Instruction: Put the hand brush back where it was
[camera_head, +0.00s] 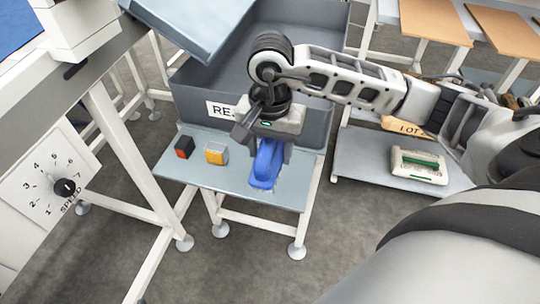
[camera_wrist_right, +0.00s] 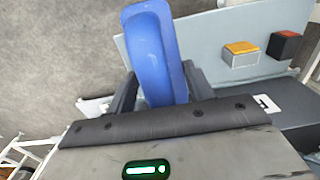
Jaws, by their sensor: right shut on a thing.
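The blue hand brush (camera_head: 265,163) is in my right gripper (camera_head: 270,142), over the front right part of a small grey-blue table (camera_head: 220,178). In the right wrist view the brush (camera_wrist_right: 155,50) stands between the two fingers of the right gripper (camera_wrist_right: 155,92), which are shut on it. The gripper hides part of the brush. I cannot tell whether the brush touches the tabletop. My left gripper is not in view.
A yellow block (camera_head: 216,154) and a black block with a red top (camera_head: 184,147) sit on the table's left. A large grey bin (camera_head: 315,125) stands behind it.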

